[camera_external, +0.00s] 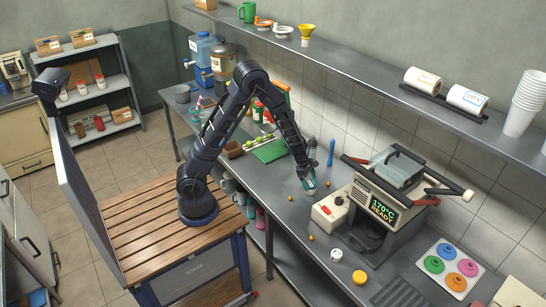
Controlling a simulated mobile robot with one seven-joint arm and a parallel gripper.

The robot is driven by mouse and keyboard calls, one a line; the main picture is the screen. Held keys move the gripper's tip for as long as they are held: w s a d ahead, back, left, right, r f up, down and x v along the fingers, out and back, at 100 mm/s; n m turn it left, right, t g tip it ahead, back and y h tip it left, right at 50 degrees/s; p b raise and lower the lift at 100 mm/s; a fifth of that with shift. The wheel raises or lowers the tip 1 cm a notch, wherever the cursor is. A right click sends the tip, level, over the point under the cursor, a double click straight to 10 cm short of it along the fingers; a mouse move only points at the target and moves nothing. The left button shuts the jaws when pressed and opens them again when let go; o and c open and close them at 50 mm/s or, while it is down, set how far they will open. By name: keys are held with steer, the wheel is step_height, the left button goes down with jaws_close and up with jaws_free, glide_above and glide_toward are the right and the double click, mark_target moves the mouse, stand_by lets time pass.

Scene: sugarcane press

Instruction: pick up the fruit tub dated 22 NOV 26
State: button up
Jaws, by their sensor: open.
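I cannot make out any fruit tub with a readable date in this view. Several small pale and pink containers (240,199) stand on the shelf under the steel counter, partly hidden by the counter edge, and their labels are too small to read. My gripper (309,187) hangs low over the middle of the counter (283,226), pointing down, beside a white and red box (329,212). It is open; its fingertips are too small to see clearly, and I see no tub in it.
A machine reading "170°C READY" (382,208) stands right of my gripper. A green board (271,151) lies behind it. Small orange-brown bits (290,198), a yellow lid (359,277) and a tray of coloured rings (450,267) lie on the counter. A long shelf (380,75) runs above.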

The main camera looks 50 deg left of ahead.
mark_target(310, 184)
steer(key=shift+x, duration=2.7)
steer(key=shift+s, duration=0.15)
steer(key=c, duration=1.2)
